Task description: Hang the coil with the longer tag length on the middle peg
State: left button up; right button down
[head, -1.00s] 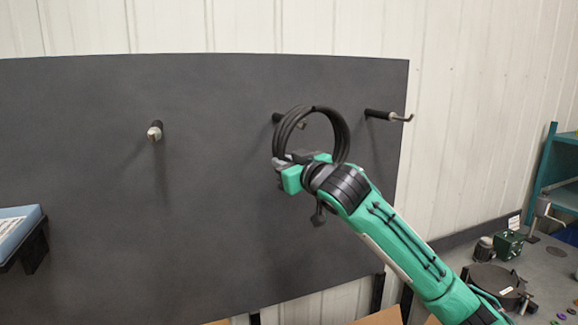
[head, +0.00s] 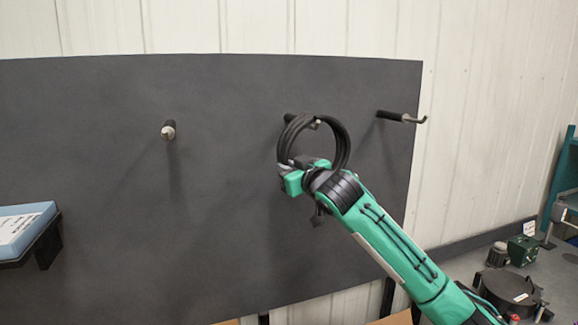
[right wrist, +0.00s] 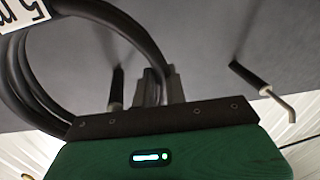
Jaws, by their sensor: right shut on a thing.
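My right gripper (head: 290,172) is shut on a black cable coil (head: 344,140), gripping its lower left part. The ring stands up in front of the dark board. The middle peg (head: 317,125) shows its metal tip within the ring's outline, near the top; I cannot tell whether it passes through the ring. In the right wrist view the coil (right wrist: 22,95) curves at the left with a white tag (right wrist: 22,14), cut off by the frame, reading "5 m" in its visible part. My left gripper is not in view.
A left peg (head: 168,131) and a right hooked peg (head: 402,117) stick out of the dark board (head: 230,220), both empty. A blue tray (head: 22,228) is at the far left. A bench with a round dark device (head: 508,289) and a green box (head: 522,250) is at the right.

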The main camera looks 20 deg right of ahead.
dwell(0.4)
jog(key=c, duration=1.4)
grip_release()
jog(key=shift+o, duration=0.2)
jog(key=s, duration=1)
jog(key=shift+a+b, duration=0.3)
